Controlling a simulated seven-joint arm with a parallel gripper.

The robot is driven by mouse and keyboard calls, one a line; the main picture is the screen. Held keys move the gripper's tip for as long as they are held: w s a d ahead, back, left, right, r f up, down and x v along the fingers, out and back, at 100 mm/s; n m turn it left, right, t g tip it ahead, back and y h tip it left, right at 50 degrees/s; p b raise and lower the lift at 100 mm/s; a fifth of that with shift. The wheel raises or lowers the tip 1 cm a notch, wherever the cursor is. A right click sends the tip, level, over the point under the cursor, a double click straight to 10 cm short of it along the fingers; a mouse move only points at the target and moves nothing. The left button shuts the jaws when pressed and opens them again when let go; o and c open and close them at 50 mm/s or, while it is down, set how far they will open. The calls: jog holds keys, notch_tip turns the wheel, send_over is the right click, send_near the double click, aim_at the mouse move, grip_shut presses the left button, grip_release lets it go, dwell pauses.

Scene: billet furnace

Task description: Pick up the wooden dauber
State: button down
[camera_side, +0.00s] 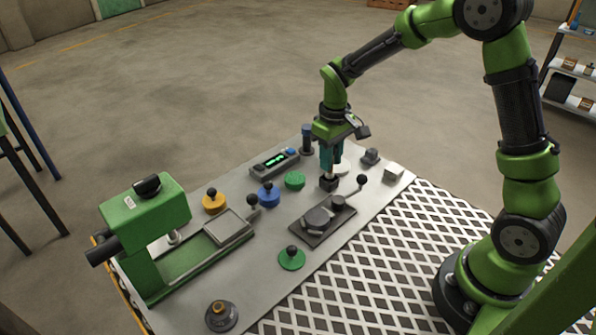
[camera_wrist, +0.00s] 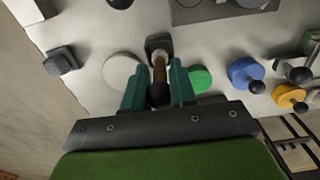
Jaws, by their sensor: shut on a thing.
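The wooden dauber (camera_wrist: 159,72) shows in the wrist view as a brown stick with a dark round end, between the two teal fingers of my gripper (camera_wrist: 158,88). The fingers are shut on it. Its far end is at a small dark square holder (camera_wrist: 155,44), and I cannot tell whether it is clear of it. In the side view my gripper (camera_side: 329,161) points straight down over the same dark holder (camera_side: 328,183). The dauber is mostly hidden by the fingers there.
Beside the holder lie a white disc (camera_wrist: 122,69) and a green disc (camera_wrist: 200,78). Blue (camera_side: 269,194) and yellow (camera_side: 213,201) knobbed pieces, a dark plate with a lever (camera_side: 321,219) and a green press (camera_side: 146,222) stand on the grey table. A perforated white surface (camera_side: 380,270) adjoins it.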

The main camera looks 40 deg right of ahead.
jog(key=s+a+r, duration=0.1)
jog(key=s+r, duration=0.1)
jog(key=s, duration=1.4)
jog(key=shift+a, duration=0.15)
jog(key=w+a+r, duration=0.1)
jog(key=w+a, duration=0.1)
jog(key=w, duration=0.9)
jog(key=w+a+r, duration=0.2)
jog(key=w, duration=1)
jog(key=shift+s+f, duration=0.1)
jog(key=shift+f, duration=2.55)
jog(key=shift+f, duration=0.6)
notch_tip(320, 180, up, 7)
